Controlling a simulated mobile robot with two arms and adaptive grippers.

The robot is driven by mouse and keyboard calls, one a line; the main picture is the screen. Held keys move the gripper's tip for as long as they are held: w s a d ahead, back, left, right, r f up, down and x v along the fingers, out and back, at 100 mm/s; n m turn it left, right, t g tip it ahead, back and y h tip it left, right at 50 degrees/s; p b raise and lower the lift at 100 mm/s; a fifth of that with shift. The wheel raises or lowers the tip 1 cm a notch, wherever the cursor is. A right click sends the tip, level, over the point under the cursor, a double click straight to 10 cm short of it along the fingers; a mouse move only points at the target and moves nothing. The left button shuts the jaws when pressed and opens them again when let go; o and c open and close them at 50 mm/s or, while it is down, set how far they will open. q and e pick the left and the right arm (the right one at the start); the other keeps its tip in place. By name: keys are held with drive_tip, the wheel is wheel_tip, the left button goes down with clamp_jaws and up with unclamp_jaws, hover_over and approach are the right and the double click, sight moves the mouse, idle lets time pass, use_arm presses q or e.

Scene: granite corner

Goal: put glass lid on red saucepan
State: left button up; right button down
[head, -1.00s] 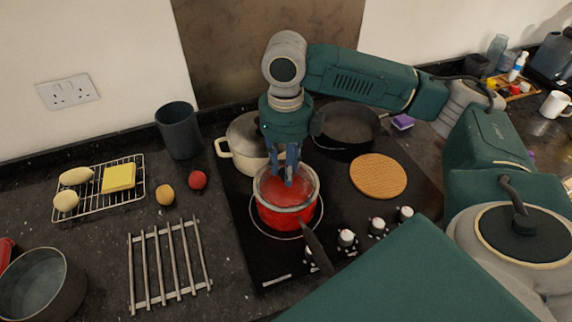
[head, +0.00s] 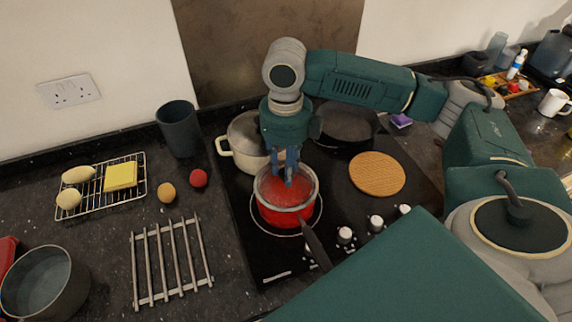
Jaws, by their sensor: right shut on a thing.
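The red saucepan (head: 285,216) stands on the front left ring of the black hob, its dark handle pointing toward the lower right. The glass lid (head: 272,190) is over the saucepan's mouth and looks level with the rim; I cannot tell whether it fully rests there. My right gripper (head: 290,178) points down over the middle of the lid and is shut on it; its fingertips hide the knob. My left gripper is not in view.
A cream pot (head: 240,160) stands close behind the saucepan, with a dark frying pan (head: 346,128) behind right. A round cork mat (head: 377,174) lies to the right. A metal rack (head: 172,262), a wire rack (head: 100,204) and a grey pot (head: 45,282) are to the left.

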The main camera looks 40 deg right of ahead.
idle(0.3)
drive_tip(key=c, duration=0.8)
unclamp_jaws()
drive_tip(key=shift+o, duration=0.2)
wheel_tip(320, 180, up, 5)
drive_tip(key=p, duration=0.6)
drive_tip(key=shift+r+p, duration=1.05)
drive_tip(key=shift+f, duration=0.1)
